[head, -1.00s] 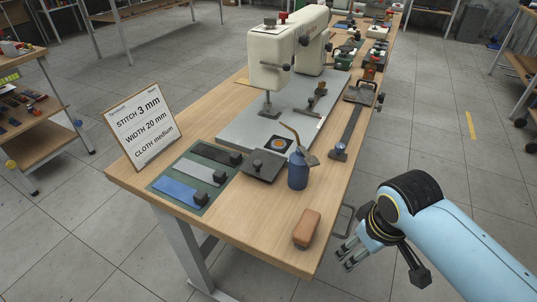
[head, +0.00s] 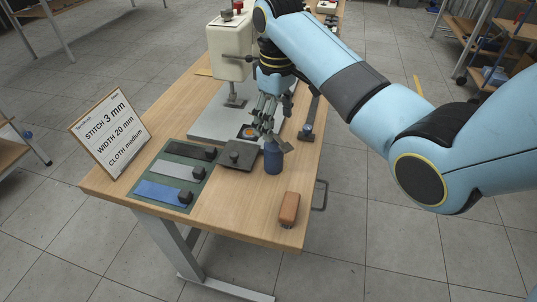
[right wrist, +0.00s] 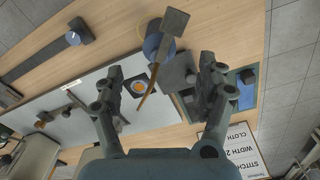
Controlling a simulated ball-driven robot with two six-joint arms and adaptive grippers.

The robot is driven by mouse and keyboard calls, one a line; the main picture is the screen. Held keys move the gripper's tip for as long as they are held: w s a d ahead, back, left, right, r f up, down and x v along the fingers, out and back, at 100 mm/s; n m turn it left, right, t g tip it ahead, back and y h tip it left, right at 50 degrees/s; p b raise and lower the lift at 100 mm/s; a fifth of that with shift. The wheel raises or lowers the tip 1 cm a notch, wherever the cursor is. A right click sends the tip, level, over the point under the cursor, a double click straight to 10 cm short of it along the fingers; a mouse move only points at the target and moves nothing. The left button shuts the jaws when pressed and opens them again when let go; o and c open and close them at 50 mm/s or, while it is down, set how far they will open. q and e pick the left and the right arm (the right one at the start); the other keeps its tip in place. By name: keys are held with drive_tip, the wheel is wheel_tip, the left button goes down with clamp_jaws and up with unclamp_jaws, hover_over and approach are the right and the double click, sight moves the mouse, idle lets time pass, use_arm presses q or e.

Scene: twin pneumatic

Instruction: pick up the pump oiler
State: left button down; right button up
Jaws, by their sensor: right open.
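The pump oiler, a dark blue can (head: 273,160) with a spout and a lever, stands upright near the right edge of the wooden table. My right gripper (head: 266,122) is just above and behind it in the head view and hides part of its top. In the right wrist view the oiler (right wrist: 154,40) is seen from above, with its brass spout pointing between my spread fingers (right wrist: 158,78). The right gripper is open and holds nothing; I cannot tell whether it touches the spout. My left gripper is not in view.
The sewing machine (head: 229,50) stands behind. A dark square plate with a knob (head: 238,157) is left of the oiler. A brown block (head: 289,208) lies in front. A green mat with cloth strips (head: 150,202) and a sign (head: 110,133) are at left.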

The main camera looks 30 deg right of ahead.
sight(274, 150)
drive_tip(key=shift+w+f, duration=0.15)
drive_tip(key=shift+f, duration=0.05)
wheel_tip(274, 150, down, 10)
drive_tip(key=shift+b, duration=0.3)
drive_tip(key=c, duration=1.4)
drive_tip(key=shift+c, duration=0.5)
drive_tip(key=shift+r, duration=0.15)
